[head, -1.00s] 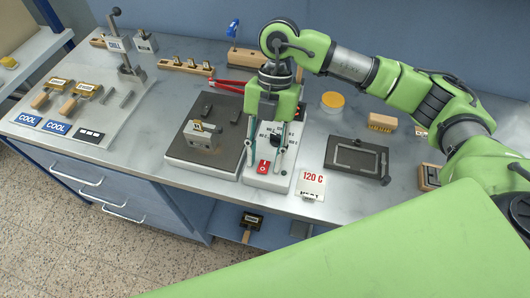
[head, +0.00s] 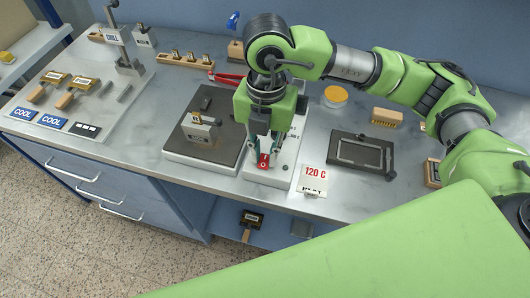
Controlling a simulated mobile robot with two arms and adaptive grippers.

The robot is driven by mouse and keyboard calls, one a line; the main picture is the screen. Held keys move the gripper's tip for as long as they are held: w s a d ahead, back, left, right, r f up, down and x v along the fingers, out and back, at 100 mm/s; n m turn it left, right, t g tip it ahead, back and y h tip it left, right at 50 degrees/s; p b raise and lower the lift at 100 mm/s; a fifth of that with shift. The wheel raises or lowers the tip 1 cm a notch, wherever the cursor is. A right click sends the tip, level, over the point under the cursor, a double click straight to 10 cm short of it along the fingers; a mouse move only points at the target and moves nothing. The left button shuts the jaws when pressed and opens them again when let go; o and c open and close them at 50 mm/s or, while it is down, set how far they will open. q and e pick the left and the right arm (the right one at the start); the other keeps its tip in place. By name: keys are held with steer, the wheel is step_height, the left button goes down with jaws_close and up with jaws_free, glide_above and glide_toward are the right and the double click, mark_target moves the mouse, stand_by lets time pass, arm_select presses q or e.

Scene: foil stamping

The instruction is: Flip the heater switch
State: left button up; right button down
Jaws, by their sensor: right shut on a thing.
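The red heater switch (head: 263,163) sits near the front of a white control box (head: 268,183) on the bench. My right gripper (head: 264,160) points down over this box with its fingertips at the switch, one on each side, shut on it. The gripper body covers the back of the box and its markings. The heater plate (head: 232,153), dark on top, lies just left of the box, with a metal block (head: 200,128) on it. My left gripper is not in view.
A "120 C" card (head: 313,179) stands right of the box. A dark framed plate (head: 361,154) lies farther right. Red-handled pliers (head: 226,78) and a wooden rack (head: 186,60) are behind. COOL labels (head: 50,120) and stamps are at left. Bare bench shows along the front edge.

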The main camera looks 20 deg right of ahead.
mark_target(265, 157)
steer(key=c, duration=1.9)
jaws_free()
steer(key=r, duration=1.2)
steer(key=shift+w+d, duration=0.2)
steer(key=shift+w, duration=0.1)
